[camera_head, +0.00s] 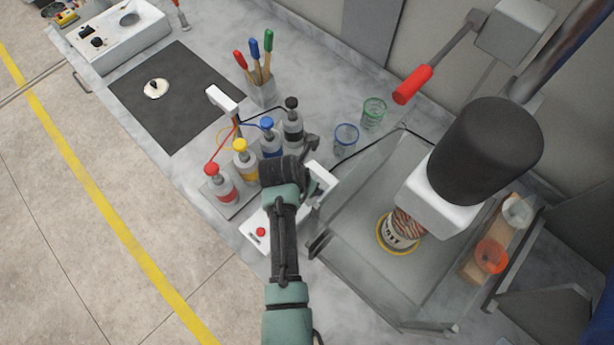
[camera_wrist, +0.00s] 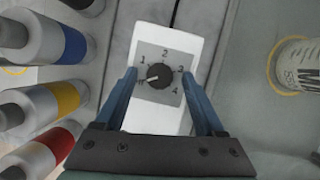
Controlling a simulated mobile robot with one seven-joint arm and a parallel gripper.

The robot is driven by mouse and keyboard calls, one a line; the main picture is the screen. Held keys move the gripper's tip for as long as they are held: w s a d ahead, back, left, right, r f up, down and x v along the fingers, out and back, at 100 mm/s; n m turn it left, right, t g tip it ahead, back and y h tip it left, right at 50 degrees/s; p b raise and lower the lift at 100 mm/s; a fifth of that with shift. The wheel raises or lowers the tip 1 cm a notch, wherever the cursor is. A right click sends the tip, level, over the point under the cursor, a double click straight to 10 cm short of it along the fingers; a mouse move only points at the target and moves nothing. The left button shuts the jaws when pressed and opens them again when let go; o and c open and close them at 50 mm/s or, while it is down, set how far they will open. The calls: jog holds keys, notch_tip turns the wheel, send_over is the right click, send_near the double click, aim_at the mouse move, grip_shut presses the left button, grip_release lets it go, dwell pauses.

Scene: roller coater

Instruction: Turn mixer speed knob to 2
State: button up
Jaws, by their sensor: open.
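The mixer speed knob (camera_wrist: 159,75) is a round black dial on a grey plate in the wrist view. The numbers 1, 2, 3 and 4 run around it, with 2 at the top. Its white mark faces lower left, below the 1 and toward a small mark at the left. My gripper (camera_wrist: 160,84) is open, with one blue finger on each side of the knob and a visible gap to it. In the head view my arm reaches over the bench, and the knob's face cannot be made out. The mixer (camera_head: 485,150) has a black cylindrical top.
Several pump bottles, including a yellow-topped one (camera_head: 241,160), stand close left of my gripper. A clear guard (camera_head: 345,235) encloses the mixer and a can (camera_head: 398,234) at the right. A white box with a red button (camera_head: 262,232) lies beside my arm.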

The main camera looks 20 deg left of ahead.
grip_shut()
dwell(0.4)
